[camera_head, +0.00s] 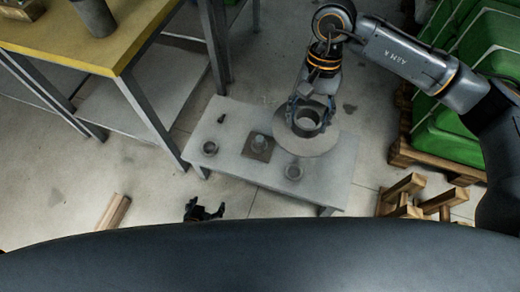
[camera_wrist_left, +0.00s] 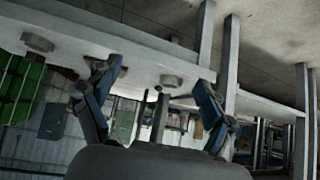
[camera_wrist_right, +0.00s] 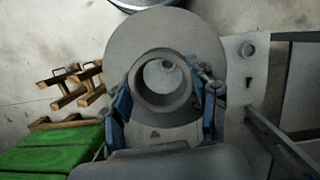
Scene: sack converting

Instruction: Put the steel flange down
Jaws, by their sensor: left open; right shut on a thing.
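The steel flange (camera_head: 306,129) is a grey ring with an open centre, held in my right gripper (camera_head: 307,103). In the right wrist view the flange (camera_wrist_right: 163,104) sits between the two blue-sided fingers, its hole facing the camera.
On the table are a small ring (camera_head: 209,148), a square plate with a part on it (camera_head: 257,147), another round part (camera_head: 293,172) and a small dark piece (camera_head: 221,118). A yellow-topped bench (camera_head: 70,45) stands left; green crates (camera_head: 455,130) and wooden pieces (camera_head: 410,195) stand right.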

